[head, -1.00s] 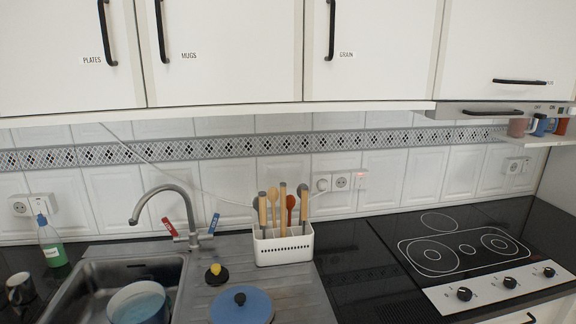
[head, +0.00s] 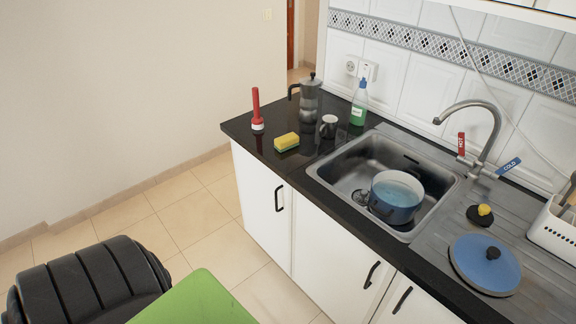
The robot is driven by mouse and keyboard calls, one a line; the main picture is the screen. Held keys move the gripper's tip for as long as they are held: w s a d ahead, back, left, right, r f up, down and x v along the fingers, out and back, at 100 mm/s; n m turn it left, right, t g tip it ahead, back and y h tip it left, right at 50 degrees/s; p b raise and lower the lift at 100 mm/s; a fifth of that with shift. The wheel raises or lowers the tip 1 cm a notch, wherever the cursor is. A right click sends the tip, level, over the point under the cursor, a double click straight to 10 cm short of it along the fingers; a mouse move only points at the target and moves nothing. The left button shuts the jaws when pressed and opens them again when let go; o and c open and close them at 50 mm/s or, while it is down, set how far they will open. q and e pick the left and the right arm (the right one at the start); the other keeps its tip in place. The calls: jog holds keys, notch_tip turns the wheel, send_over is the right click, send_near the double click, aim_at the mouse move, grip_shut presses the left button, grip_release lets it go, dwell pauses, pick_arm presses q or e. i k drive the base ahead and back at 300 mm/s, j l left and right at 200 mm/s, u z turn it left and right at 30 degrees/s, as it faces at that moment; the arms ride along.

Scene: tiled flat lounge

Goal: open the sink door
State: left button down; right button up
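The sink (head: 335,172) is a steel basin set in the black counter. Below the counter are white cabinet doors, all shut. The door under the sink (head: 325,245) has a black handle (head: 371,275) near its upper right edge. Its lower part is cut off by the picture's bottom. To its right is another white door with a black handle (head: 402,300). To its left is a narrower door (head: 256,200) with a black handle (head: 279,198). No label shows on these doors. Neither of my grippers is in view.
A black ribbed chair-like object (head: 90,285) and a green surface (head: 195,302) stand at bottom left. Tiled floor (head: 215,178) lies clear before the left door. A blue pot (head: 396,213) sits in the sink. The counter holds a moka pot (head: 308,102), bottle and sponge.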

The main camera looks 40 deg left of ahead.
aim_at(327, 275)
jog(key=u, duration=0.95)
